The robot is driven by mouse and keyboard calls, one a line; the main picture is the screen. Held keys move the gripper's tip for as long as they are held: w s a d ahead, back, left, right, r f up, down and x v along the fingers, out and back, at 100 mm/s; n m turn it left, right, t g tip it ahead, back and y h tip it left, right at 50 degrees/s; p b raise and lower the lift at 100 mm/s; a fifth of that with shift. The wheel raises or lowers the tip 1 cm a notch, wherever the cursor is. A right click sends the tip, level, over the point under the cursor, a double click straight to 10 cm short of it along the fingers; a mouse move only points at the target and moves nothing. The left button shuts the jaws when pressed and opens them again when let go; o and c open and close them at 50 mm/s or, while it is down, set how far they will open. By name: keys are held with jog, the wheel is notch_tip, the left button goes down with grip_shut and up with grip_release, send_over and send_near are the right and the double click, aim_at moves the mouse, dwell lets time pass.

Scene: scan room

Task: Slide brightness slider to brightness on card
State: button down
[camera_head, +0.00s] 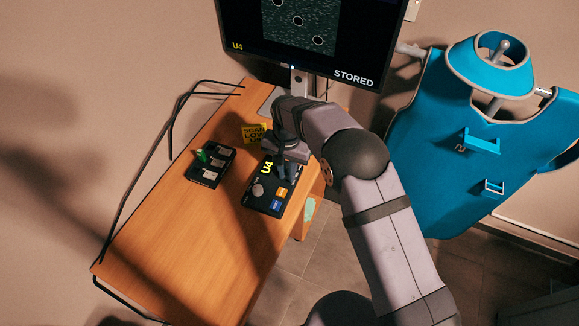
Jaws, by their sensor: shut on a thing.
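The black control console (262,203) lies on the wooden table near its right edge. It bears a yellow U4 label, a round grey knob (258,190), and an orange and a blue button. My gripper (287,174) reaches down onto the upper right part of the console and is shut on what appears to be the brightness slider, which the fingers hide. The slider's exact setting cannot be read. The yellow card (255,133) stands behind the console; "SCAN" and "LOW" are legible, and its lowest line is hard to read.
A small black box (211,166) with pale labels and a green item (202,156) sits left of the console. A monitor (345,55) behind shows U4, STORED and a speckled picture. Blue aprons (440,135) hang at right. The table's front (190,240) is clear.

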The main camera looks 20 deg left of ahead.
aim_at(286, 183)
jog(key=shift+s, duration=0.65)
jog(key=c, duration=1.7)
grip_release()
jog(key=shift+r, duration=0.1)
jog(key=shift+r+b, duration=1)
jog(key=shift+r, duration=2.6)
jog(key=shift+d, duration=0.1)
